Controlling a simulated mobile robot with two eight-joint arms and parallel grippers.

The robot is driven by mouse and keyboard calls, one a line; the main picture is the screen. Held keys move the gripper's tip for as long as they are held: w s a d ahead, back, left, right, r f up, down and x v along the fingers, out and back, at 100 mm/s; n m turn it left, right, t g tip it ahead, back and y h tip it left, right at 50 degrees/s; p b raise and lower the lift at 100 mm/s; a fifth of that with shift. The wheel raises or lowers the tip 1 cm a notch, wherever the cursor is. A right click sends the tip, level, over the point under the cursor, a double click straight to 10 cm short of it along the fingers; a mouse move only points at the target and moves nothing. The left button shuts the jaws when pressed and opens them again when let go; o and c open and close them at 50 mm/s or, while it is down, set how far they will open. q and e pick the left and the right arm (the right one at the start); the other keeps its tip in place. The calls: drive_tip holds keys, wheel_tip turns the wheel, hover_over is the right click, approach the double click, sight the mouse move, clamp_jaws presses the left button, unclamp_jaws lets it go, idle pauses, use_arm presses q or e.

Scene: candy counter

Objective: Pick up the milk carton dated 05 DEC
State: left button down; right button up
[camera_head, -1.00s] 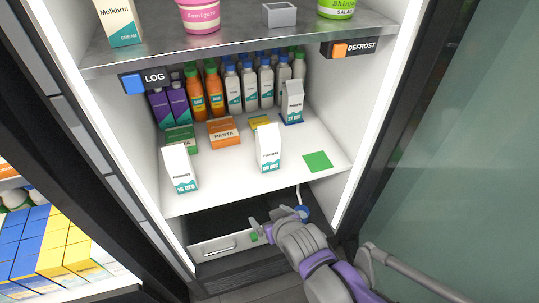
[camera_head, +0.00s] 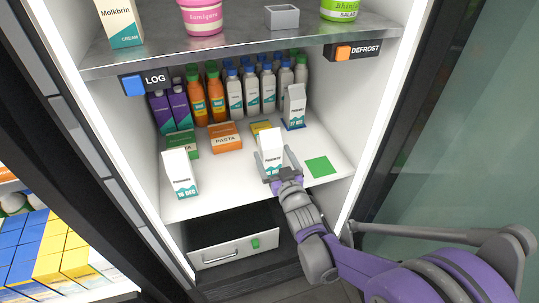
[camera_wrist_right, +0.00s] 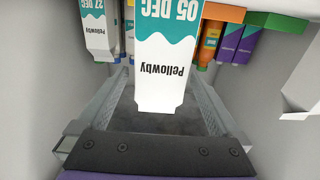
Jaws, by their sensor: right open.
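The milk carton dated 05 DEC (camera_head: 271,148) is white with a teal band and stands upright near the shelf's front edge. In the right wrist view the carton (camera_wrist_right: 165,65) appears upside down, its date readable, between my fingers. My right gripper (camera_head: 282,178) is open in front of it, with fingers to either side of its lower part. A gap shows between the carton and the fingers in the wrist view (camera_wrist_right: 158,105). In the head view the gripper hides the date. My left gripper is not in view.
A similar carton dated 16 DEC (camera_head: 180,175) stands left, and one dated 27 DEC (camera_head: 295,106) stands behind right. A green square (camera_head: 320,167) lies at right. Boxes, including an orange pasta box (camera_head: 225,138), and bottles stand behind. An open drawer (camera_head: 234,249) is below.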

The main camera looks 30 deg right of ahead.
drive_tip(key=b+x, duration=0.1)
drive_tip(key=x, duration=0.5)
drive_tip(key=shift+w, duration=0.3)
clamp_jaws()
